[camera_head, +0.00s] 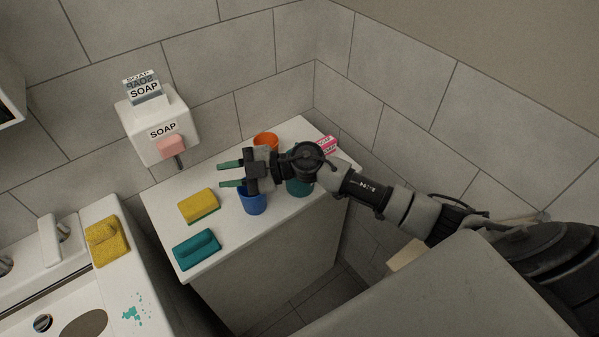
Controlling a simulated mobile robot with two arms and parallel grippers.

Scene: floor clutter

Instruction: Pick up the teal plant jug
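A teal rounded vessel (299,188) stands on the white cabinet top. It looks like the plant jug, but my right arm hides most of it, including any handle or spout. My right gripper (222,175) reaches in from the right above the cabinet top and points left, past the vessel. Its two green-tipped fingers are apart, with nothing visible between them. My wrist passes over the vessel; I cannot tell how much height lies between them. My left gripper is not in view.
On the cabinet top (169,218) are a blue cup (252,204), an orange cup (266,140), a yellow sponge (199,206), a teal brush-like block (197,249) and a pink box (327,145). A soap dispenser (160,128) hangs on the wall. A sink (110,305) is at lower left.

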